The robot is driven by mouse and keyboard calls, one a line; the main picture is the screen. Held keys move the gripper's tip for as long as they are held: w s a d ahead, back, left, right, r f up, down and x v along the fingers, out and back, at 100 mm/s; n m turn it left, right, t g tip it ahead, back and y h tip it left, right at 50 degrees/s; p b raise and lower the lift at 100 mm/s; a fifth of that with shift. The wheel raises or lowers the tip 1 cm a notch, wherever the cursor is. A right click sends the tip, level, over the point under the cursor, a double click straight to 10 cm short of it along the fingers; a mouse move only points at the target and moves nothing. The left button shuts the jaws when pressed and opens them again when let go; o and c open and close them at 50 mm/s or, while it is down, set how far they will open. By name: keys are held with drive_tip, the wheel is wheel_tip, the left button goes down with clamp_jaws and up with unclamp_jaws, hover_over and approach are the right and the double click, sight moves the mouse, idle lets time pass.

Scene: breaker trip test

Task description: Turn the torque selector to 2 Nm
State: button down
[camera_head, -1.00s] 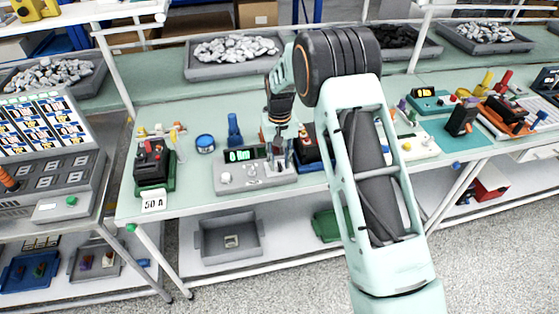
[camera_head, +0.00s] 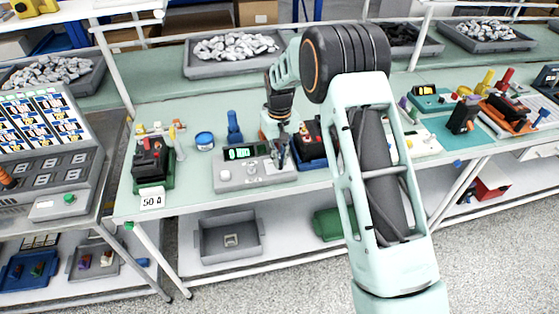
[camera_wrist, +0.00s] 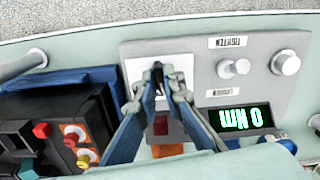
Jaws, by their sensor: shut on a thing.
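The grey torque unit (camera_head: 262,183) sits on the green bench; it also shows in the wrist view (camera_wrist: 200,55). Its green display (camera_wrist: 241,117) is upside down there and reads 0 Nm. My gripper (camera_wrist: 162,76) is at the unit's square plate, left of the display in that view. Its fingers are shut on a small dark part (camera_wrist: 157,70), mostly hidden between the fingertips. I cannot tell for sure whether this is the torque selector. In the head view my gripper (camera_head: 280,160) is over the unit's right end.
A black breaker in a blue holder (camera_wrist: 60,122) is close on the other side. A blue tool (camera_head: 234,128) and blue tin (camera_head: 204,141) stand behind the unit.

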drive_tip(key=n+b, duration=0.1)
drive_tip(key=n, duration=0.2)
drive_tip(key=shift+n+b, duration=0.7)
drive_tip(key=shift+n, duration=1.3)
drive_tip(key=c, duration=2)
unclamp_jaws()
drive_tip(key=shift+c, duration=0.2)
drive_tip(key=shift+r, duration=0.1)
wheel_tip(320, 180, up, 12)
